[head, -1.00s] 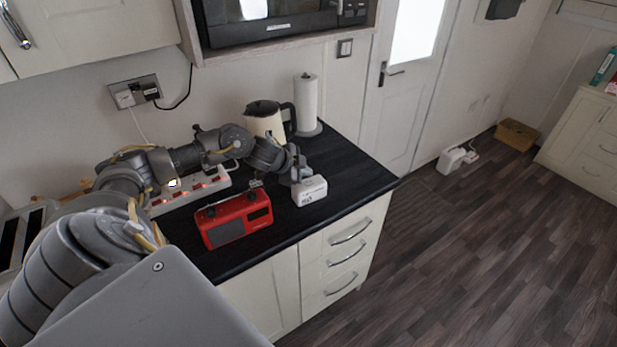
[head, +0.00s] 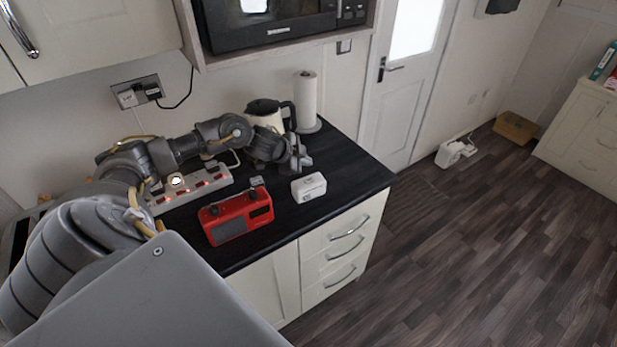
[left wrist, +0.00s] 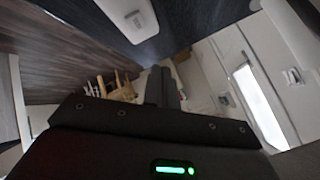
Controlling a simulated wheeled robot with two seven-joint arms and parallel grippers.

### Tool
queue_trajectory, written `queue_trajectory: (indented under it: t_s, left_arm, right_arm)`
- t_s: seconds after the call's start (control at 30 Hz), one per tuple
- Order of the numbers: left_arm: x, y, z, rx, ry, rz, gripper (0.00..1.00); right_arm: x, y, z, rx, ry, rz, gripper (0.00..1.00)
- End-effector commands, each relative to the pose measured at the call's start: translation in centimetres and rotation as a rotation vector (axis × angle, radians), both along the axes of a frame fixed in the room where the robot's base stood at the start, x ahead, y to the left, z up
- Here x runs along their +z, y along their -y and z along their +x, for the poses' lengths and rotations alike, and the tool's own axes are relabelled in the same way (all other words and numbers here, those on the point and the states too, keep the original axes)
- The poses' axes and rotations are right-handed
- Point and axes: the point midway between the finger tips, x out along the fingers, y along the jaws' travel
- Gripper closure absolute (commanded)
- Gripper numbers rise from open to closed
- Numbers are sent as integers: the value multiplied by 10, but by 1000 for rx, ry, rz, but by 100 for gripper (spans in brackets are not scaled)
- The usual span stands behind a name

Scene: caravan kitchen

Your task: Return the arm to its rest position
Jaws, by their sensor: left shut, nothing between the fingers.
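My left arm (head: 180,150) reaches in from the left over the counter. Its gripper (head: 303,160) is shut and empty, above the counter just behind the small white box. In the left wrist view the shut fingers (left wrist: 161,88) point away from the camera, with nothing between them. My right gripper is not in view.
On the dark counter (head: 345,165) are a white box (head: 309,187), a red radio (head: 236,217), a power strip (head: 205,181), a kettle (head: 264,115) and a paper towel roll (head: 306,98). A microwave (head: 270,25) hangs above. Floor at right is mostly clear.

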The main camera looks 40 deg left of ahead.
Motion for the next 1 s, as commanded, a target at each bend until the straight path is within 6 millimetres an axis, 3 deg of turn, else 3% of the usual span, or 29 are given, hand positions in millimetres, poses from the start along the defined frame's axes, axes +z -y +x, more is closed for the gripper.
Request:
queue_trajectory:
  t_s: [0.37,0.47,0.57,0.7,0.8,1.0]
  left_arm:
    - [-2,3,0,-2,1,-1,100]
    - [-13,23,-4,-14,7,-9,100]
    - [-38,67,-16,-25,21,-30,100]
    - [-77,150,-62,34,30,-99,100]
    - [-93,188,-111,150,-9,-155,100]
    - [-108,209,-194,375,-158,-220,100]
  right_arm:
    - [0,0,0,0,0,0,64]
    - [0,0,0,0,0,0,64]
    - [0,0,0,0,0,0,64]
    - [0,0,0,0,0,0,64]
    - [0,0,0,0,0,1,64]
    - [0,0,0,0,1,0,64]
